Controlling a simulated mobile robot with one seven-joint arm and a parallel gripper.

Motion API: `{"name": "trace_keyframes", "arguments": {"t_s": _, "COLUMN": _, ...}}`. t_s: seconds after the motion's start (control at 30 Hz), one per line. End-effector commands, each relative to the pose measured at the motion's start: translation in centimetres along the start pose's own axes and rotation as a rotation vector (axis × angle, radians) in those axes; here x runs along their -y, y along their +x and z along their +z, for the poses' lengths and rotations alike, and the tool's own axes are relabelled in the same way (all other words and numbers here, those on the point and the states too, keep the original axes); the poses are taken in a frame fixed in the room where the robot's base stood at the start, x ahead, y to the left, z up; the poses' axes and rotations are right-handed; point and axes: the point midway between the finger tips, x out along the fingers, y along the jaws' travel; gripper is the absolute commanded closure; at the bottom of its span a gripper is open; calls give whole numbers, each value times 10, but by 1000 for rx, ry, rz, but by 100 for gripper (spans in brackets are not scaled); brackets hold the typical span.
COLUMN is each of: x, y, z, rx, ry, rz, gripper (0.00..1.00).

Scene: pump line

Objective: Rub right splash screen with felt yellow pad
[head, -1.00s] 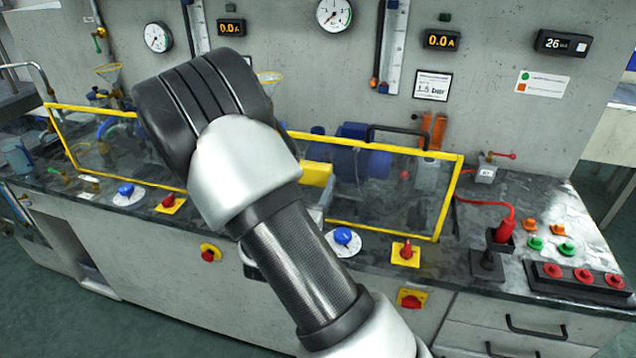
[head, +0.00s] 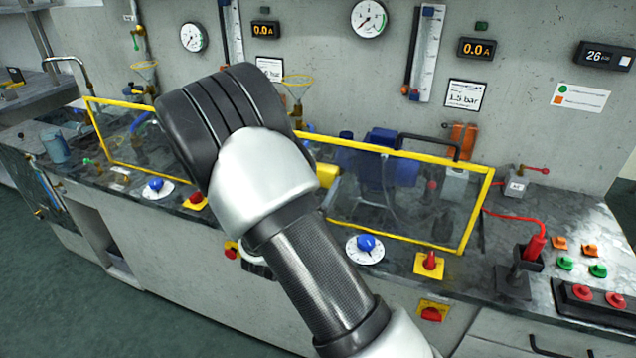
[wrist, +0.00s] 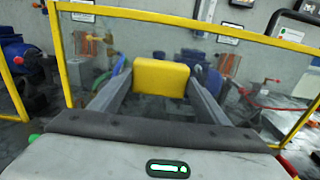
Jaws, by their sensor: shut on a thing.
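The right splash screen (head: 400,200) is a clear panel in a yellow frame, standing on the dark bench top. My gripper (wrist: 160,85) is shut on the felt yellow pad (wrist: 160,78), which sits between its two grey fingers. The wrist view shows a clear screen (wrist: 225,65) with a yellow frame just beyond the pad. I cannot tell whether the pad touches it. In the head view the pad (head: 327,175) shows near the right screen's left end, beside my arm. My arm hides the gripper there and part of that end.
The left splash screen (head: 140,140) stands farther left. In front of the right screen are a blue knob (head: 366,242) and a red switch (head: 430,263). A red plug in a black stand (head: 514,275) and a red-button box (head: 590,297) are at right.

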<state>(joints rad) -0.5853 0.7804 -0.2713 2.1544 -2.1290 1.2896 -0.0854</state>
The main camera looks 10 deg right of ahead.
Motion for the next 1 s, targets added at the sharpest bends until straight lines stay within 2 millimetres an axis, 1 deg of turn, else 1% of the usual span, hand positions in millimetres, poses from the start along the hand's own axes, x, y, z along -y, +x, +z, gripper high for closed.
{"name": "trace_keyframes", "arguments": {"t_s": 0.17, "x": 0, "y": -7, "z": 0, "rx": 0, "ry": 0, "rz": 1, "gripper": 48}}
{"name": "trace_keyframes", "arguments": {"t_s": 0.5, "x": 0, "y": -42, "z": 0, "rx": -1, "ry": -1, "rz": 1, "gripper": 48}}
{"name": "trace_keyframes", "arguments": {"t_s": 0.7, "x": 0, "y": -58, "z": 0, "rx": -1, "ry": 0, "rz": 1, "gripper": 48}}
{"name": "trace_keyframes", "arguments": {"t_s": 1.0, "x": 0, "y": -60, "z": 0, "rx": 0, "ry": 0, "rz": 0, "gripper": 48}}
